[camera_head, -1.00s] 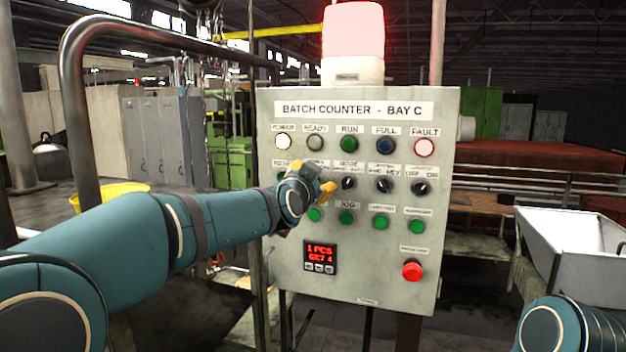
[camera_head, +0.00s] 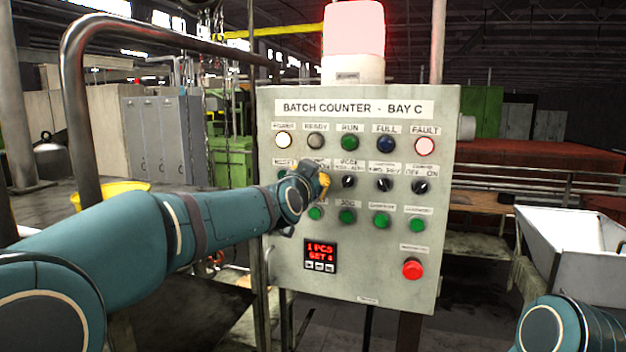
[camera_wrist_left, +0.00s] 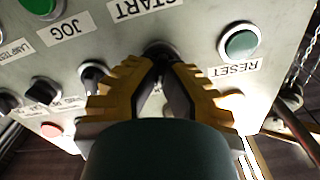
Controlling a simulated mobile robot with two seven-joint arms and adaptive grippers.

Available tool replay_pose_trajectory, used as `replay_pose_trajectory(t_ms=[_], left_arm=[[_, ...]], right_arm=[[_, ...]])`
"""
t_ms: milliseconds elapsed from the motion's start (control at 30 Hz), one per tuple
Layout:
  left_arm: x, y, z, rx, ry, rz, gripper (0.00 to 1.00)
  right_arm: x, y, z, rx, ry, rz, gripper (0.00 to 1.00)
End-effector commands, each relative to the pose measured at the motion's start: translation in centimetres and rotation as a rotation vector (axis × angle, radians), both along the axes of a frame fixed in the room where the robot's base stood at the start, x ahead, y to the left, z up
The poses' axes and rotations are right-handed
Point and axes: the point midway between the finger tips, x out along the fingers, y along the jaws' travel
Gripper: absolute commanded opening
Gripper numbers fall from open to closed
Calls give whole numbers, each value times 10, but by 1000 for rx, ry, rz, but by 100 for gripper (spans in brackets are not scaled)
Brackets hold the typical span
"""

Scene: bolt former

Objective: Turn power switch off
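The control panel (camera_head: 295,230) faces me, labelled "BATCH COUNTER - BAY C". My left gripper (camera_head: 323,183) is at its second row, over the selector switch between the RESET button and the MODE switch. In the left wrist view, the yellow fingertips (camera_wrist_left: 168,66) are close together around that black selector switch (camera_wrist_left: 160,50). The fingers hide most of its knob, and I cannot read its label or setting. The POWER lamp (camera_head: 284,141) is lit white. My right gripper is out of view.
Other black selectors, such as the MODE switch (camera_head: 348,183), are close on the right. Green buttons (camera_head: 347,217) sit just below, and RESET (camera_wrist_left: 240,44) is beside the fingers. A red button (camera_head: 413,269) is lower right. A metal rail (camera_head: 80,120) stands left.

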Motion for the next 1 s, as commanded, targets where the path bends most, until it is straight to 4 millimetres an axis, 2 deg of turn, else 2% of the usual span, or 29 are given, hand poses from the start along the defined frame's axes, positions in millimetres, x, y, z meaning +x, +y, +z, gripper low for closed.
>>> replay_pose_trajectory(t_ms=[700,1000], left_arm=[[2,5,1,-607,194,1,0],[2,6,1,-800,256,0,0]], right_arm=[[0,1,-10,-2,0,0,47],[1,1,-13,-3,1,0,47]])
